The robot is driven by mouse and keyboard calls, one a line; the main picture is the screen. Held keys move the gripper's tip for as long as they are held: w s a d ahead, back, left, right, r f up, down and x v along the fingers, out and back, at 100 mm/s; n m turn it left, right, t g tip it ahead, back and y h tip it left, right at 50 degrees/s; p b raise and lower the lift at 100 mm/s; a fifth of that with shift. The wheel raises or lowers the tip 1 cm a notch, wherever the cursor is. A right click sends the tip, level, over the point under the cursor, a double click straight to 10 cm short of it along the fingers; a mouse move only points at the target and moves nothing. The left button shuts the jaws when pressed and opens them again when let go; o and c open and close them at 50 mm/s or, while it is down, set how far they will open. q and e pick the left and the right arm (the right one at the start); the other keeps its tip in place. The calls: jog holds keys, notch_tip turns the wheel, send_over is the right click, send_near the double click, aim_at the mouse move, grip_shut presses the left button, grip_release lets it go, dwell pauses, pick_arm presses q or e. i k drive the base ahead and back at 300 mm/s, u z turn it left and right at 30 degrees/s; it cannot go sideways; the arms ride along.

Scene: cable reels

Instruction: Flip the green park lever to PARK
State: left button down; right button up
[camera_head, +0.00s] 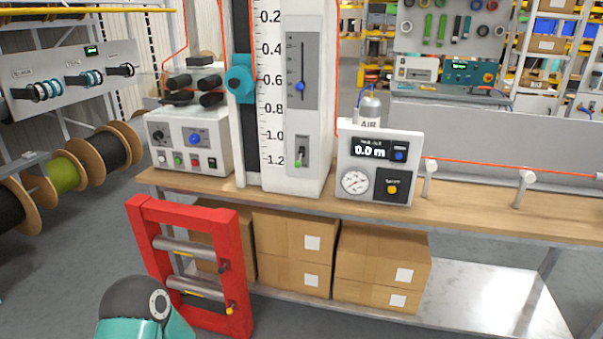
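The green park lever (298,163) is a small green knob on a grey plate (302,145), low on the white column (275,175) with the ruler scale. The knob sits at the lower end of its plate. Any label on the plate is too small to read. A rounded dark and teal link of my arm shows at the bottom left edge. Neither of my grippers is in view.
A blue-knobbed slider (299,86) is above the lever. A display box (384,165) reading 0.0 m stands right of the column and a button box (187,140) left. A red roller frame (236,270) stands before the wooden bench (470,213). An orange cable runs right.

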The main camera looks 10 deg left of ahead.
aim_at(298, 164)
jog(key=z, duration=0.05)
jog(key=i, duration=1)
jog(key=u, duration=0.05)
